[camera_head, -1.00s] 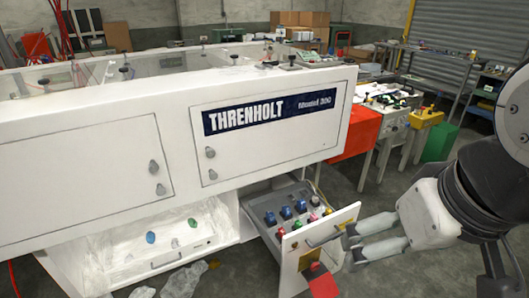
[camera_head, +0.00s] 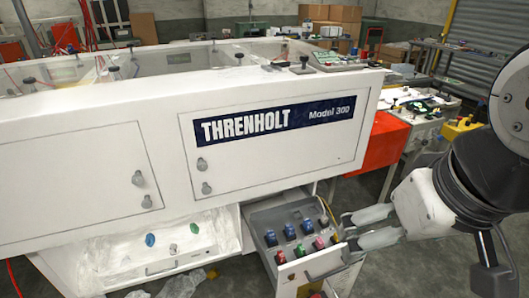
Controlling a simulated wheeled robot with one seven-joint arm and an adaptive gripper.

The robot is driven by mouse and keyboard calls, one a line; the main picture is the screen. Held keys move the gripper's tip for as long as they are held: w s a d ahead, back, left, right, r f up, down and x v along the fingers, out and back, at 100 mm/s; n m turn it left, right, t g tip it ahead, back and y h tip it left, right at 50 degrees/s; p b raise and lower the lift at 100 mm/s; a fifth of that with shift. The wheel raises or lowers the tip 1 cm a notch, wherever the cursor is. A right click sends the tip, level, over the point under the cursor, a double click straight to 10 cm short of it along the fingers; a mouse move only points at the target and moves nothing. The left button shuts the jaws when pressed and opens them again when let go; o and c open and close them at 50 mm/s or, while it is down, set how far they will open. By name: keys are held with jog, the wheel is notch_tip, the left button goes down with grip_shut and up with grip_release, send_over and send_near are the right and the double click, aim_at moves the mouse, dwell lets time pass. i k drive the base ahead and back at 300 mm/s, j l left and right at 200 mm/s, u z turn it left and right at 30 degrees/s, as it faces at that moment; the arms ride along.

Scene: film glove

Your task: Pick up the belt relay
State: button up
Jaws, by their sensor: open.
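An open grey drawer (camera_head: 258,222) under the white machine holds several small plug-like relays in rows. The back row has blue ones, including a blue relay (camera_head: 289,231). No readable label shows which is the belt relay.
The white Threnholt machine body (camera_head: 100,150) overhangs the drawer from behind. A second open tray (camera_head: 120,262) at left holds a blue knob (camera_head: 150,240) and other small parts. A red box (camera_head: 372,145) stands behind my arm. The drawer front has a handle (camera_head: 322,272).

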aim_at(289, 229)
jog(key=k+j+z, duration=0.25)
jog(key=k+j, duration=0.2)
jog(key=j, duration=0.3)
jog(key=k+j+z, duration=0.25)
jog(key=k+j, duration=0.3)
jog(key=i+l, duration=0.1)
jog(key=i, duration=0.3)
jog(key=i+l+u, duration=0.15)
jog(key=i, duration=0.25)
jog(key=i+l, duration=0.15)
jog(key=i, duration=0.25)
jog(key=i+l+u, duration=0.1)
jog(key=i, duration=0.3)
jog(key=l, duration=0.1)
